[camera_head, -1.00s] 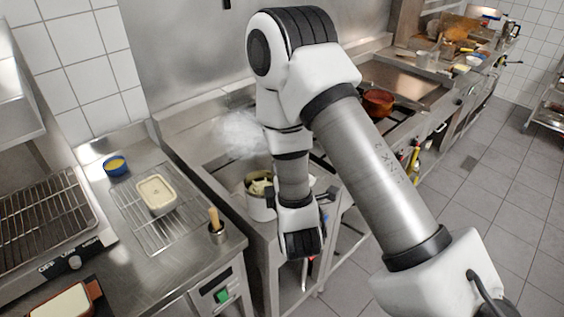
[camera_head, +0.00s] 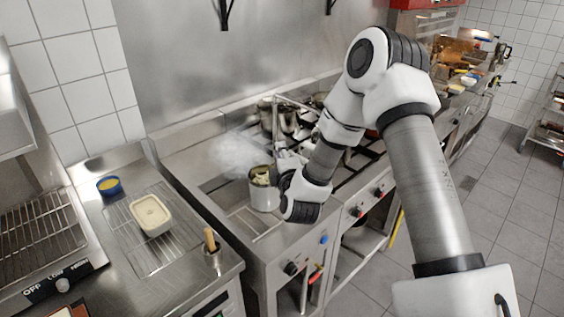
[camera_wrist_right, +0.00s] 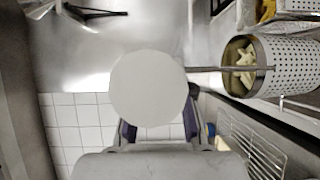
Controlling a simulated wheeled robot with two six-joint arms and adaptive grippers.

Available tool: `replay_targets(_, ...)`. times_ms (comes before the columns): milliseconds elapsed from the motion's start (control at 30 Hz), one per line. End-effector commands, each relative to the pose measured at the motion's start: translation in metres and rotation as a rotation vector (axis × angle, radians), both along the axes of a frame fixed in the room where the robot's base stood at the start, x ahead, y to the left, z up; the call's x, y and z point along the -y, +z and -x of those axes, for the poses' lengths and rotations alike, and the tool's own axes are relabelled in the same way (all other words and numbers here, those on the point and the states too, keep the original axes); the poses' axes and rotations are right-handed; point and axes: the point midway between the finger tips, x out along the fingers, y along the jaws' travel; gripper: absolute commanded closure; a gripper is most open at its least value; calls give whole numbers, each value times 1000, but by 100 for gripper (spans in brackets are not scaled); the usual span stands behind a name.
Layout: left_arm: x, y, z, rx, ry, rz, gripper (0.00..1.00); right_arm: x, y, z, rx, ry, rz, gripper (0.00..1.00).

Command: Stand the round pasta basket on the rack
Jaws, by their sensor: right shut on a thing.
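The round pasta basket (camera_head: 263,193) is a perforated metal cylinder with pale pasta inside, upright at the cooker's left section. My right gripper (camera_head: 281,178) is beside it and shut on its handle. In the right wrist view the basket (camera_wrist_right: 288,66) is at the right, joined by a thin rod to a pale round end in front of my right gripper (camera_wrist_right: 158,128). That round end hides the grip itself. The wire rack (camera_head: 126,243) lies on the steel counter at the left, apart from the basket. My left gripper is not in view.
A cream tub (camera_head: 151,216) stands on the rack. A blue bowl (camera_head: 109,187) is behind it, and a metal pot with a wooden handle (camera_head: 211,243) is at the counter's right edge. Pots (camera_head: 283,118) stand on the stove behind. Steam hangs left of the basket.

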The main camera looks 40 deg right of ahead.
Motion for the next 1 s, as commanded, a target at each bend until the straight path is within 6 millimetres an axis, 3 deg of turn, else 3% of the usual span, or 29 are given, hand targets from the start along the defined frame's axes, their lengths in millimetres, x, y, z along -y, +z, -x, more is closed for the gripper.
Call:
replay_targets(233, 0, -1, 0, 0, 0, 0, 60, 9, 0, -9, 3, -2, 1, 100)
replay_targets(600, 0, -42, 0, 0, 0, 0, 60, 9, -39, -9, 3, -1, 1, 100)
replay_targets(967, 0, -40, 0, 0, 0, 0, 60, 9, -39, -9, 2, 0, 1, 100)
replay_targets(1000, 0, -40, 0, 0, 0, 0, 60, 9, -40, -9, -1, 0, 0, 75)
